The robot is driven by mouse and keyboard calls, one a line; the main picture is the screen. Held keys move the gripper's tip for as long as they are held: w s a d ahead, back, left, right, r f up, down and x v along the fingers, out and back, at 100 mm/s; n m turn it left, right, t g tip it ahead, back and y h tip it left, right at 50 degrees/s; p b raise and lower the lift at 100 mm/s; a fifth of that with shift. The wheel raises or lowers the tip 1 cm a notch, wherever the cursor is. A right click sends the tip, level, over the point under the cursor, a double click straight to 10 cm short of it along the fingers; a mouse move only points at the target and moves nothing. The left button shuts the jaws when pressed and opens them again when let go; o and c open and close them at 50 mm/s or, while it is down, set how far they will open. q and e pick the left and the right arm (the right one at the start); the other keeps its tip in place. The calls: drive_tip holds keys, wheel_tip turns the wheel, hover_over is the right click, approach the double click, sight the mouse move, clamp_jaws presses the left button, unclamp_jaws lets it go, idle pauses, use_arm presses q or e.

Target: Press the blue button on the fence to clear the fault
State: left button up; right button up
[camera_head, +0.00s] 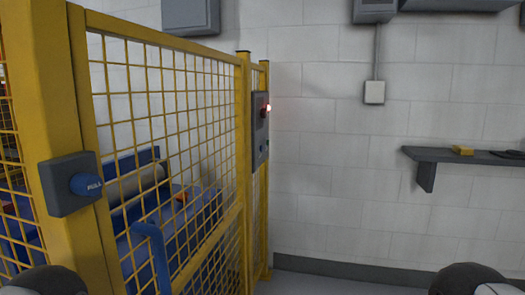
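A yellow mesh fence (243,160) runs from the near left to the back wall. A narrow grey control panel (258,150) is mounted near its far end and is seen almost edge-on. A red lamp (267,108) glows on its upper part. Small dark buttons sit lower on the panel; their colours are too small to tell surely. Dark rounded parts of my arms show at both bottom corners, apart from the fence. Neither gripper shows.
Behind the mesh are a blue machine (147,238) and a pale roller (137,184). A small white box (374,92) hangs on the wall. The space right of the fence looks clear.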

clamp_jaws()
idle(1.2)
